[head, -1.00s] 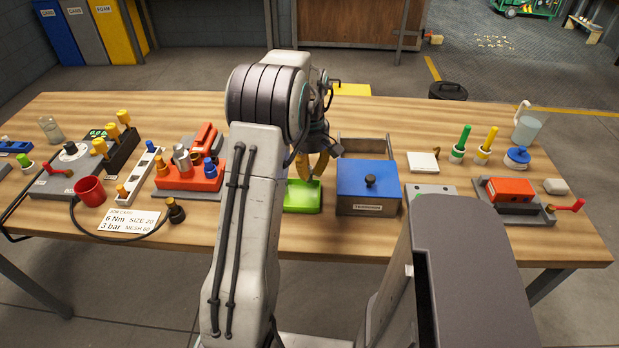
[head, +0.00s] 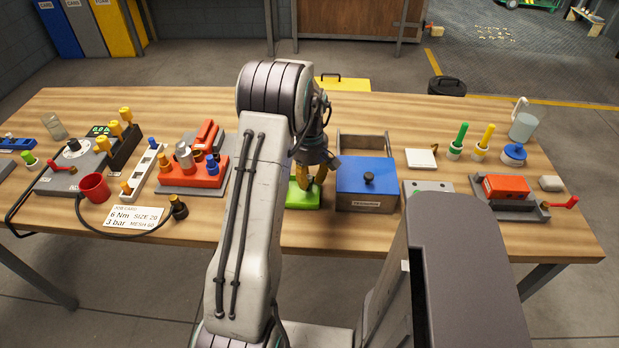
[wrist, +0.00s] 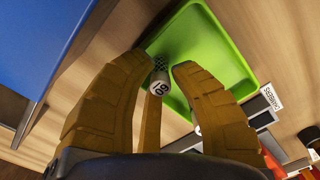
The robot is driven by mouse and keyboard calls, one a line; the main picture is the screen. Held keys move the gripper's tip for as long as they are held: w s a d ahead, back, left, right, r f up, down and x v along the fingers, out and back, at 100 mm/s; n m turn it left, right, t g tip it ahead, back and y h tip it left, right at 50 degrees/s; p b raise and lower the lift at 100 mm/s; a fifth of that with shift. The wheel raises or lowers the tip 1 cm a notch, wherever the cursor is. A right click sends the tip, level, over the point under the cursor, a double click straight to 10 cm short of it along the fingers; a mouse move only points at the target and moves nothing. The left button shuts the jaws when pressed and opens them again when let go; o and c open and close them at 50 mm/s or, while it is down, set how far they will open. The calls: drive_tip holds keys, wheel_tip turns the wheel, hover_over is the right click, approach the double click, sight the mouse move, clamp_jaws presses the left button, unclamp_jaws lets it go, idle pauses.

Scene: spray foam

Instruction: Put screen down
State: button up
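I cannot tell whether the screen touches the tray floor.
A blue-lidded box (head: 367,180) stands just right of the tray. A red fixture (head: 202,173) with several small parts stands to its left. A job card (head: 134,217) and a red cup (head: 95,187) lie further left. A white square (head: 421,158) lies at the right.

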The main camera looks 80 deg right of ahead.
drive_tip(key=o, duration=0.3)
